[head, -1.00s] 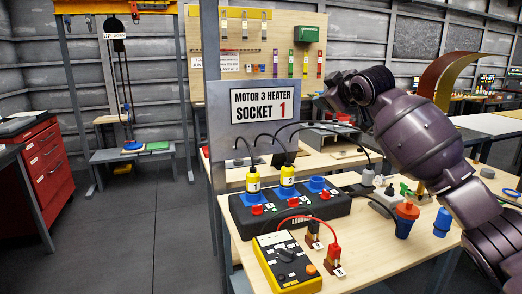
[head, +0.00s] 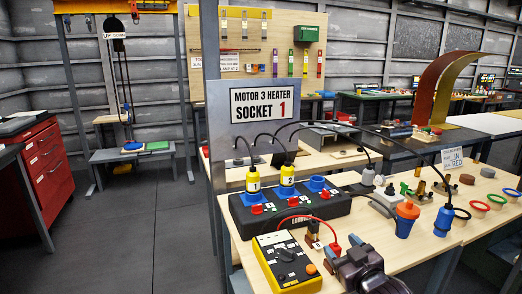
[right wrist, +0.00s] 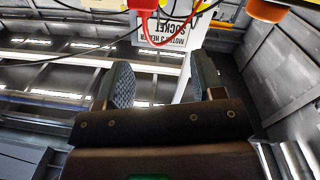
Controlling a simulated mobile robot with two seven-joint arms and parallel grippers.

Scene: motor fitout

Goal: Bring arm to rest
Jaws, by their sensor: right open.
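My right gripper (head: 345,255) is low at the front edge of the bench, just right of the yellow meter. In the right wrist view its two fingers (right wrist: 163,78) are spread apart with nothing between them. No left arm or gripper shows in the head view. The bench (head: 400,258) holds a black socket block (head: 325,209) with two yellow plugs, labelled 1 and 2, in its sockets. The yellow meter (head: 287,262) has a red lead, and its red plug (head: 333,251) is close beside my right gripper, partly hidden.
A sign (head: 264,103) reading "MOTOR 3 HEATER SOCKET 1" stands behind the block; it appears upside down in the right wrist view (right wrist: 180,35). An orange plug (head: 406,219) and a blue plug (head: 444,222) stand on the bench at right. The floor (head: 120,230) at left is clear.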

